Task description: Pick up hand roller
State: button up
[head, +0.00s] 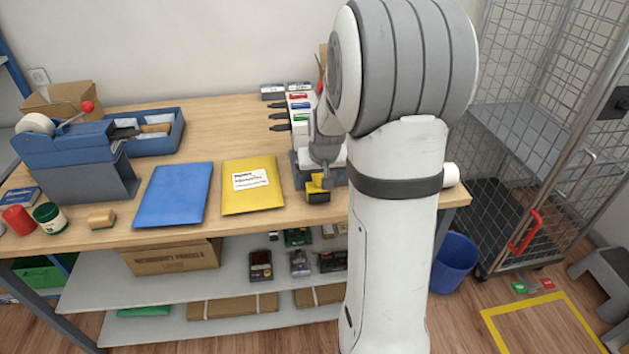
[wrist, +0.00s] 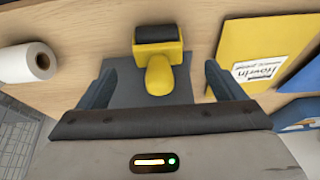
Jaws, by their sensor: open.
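The hand roller has a yellow body and a dark roller. In the head view the hand roller (head: 318,189) is at the front of the wooden table, partly hidden by my arm. In the wrist view the hand roller (wrist: 160,60) lies between and beyond my fingers, its yellow handle pointing toward my palm. My gripper (wrist: 158,80) is open, with one dark finger on each side of the handle and a gap on both sides. The fingers do not appear to touch it. A grey surface shows under the handle.
A yellow envelope (head: 251,186) and a blue folder (head: 174,194) lie to the left. A grey tape dispenser (head: 75,165) and blue tray (head: 160,143) are farther left. A wire cage trolley (head: 540,130) stands right.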

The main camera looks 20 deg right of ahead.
aim_at(319, 182)
jog(key=shift+d+p+x, duration=0.2)
jog(key=shift+p+x, duration=0.45)
jog(key=shift+x, duration=2.55)
jog(key=shift+w, duration=0.15)
jog(key=shift+c, duration=0.6)
jog(key=c, duration=1)
